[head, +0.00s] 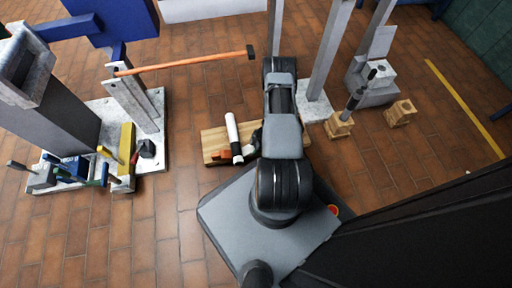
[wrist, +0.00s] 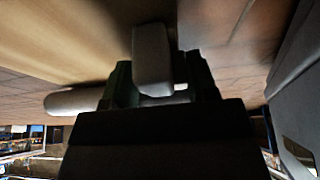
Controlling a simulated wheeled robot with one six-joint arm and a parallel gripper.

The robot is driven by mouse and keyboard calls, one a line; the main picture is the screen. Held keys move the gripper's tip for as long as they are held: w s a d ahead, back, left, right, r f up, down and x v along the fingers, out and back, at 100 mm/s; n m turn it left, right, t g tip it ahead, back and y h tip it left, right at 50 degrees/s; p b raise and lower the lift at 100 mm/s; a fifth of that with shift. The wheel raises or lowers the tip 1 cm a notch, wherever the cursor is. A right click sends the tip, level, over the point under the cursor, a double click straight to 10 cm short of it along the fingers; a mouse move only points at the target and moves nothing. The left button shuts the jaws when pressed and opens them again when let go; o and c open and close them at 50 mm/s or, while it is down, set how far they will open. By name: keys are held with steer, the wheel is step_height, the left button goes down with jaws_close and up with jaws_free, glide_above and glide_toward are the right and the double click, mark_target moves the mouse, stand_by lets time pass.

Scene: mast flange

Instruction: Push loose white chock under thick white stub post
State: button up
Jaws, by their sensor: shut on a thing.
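My gripper (wrist: 155,80) is shut on a small white block, the loose chock (wrist: 152,58), which sits between its dark green fingers. A thick white cylinder (wrist: 72,102), seemingly the stub post, runs sideways behind the fingers in the wrist view. Whether the chock touches it I cannot tell. In the head view a white cylinder with a black band (head: 232,135) lies or stands over a wooden board (head: 212,146), just left of my gripper (head: 253,140). My arm hides much of the gripper and the chock there.
A red-orange piece (head: 222,155) is beside the cylinder's lower end. A long orange-handled hammer (head: 190,64) spans the upper left. A grey stand with clamps (head: 68,172) is at left. Wooden blocks (head: 400,112) and metal posts (head: 330,60) stand at right. Brick floor is open at lower left.

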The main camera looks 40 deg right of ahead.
steer(key=shift+w+a, duration=0.15)
steer(key=shift+a, duration=0.15)
steer(key=o, duration=1.1)
steer(key=shift+c, duration=0.2)
steer(key=p+v, duration=0.7)
steer(key=v, duration=0.6)
steer(key=shift+r, duration=0.35)
steer(key=shift+d, duration=0.15)
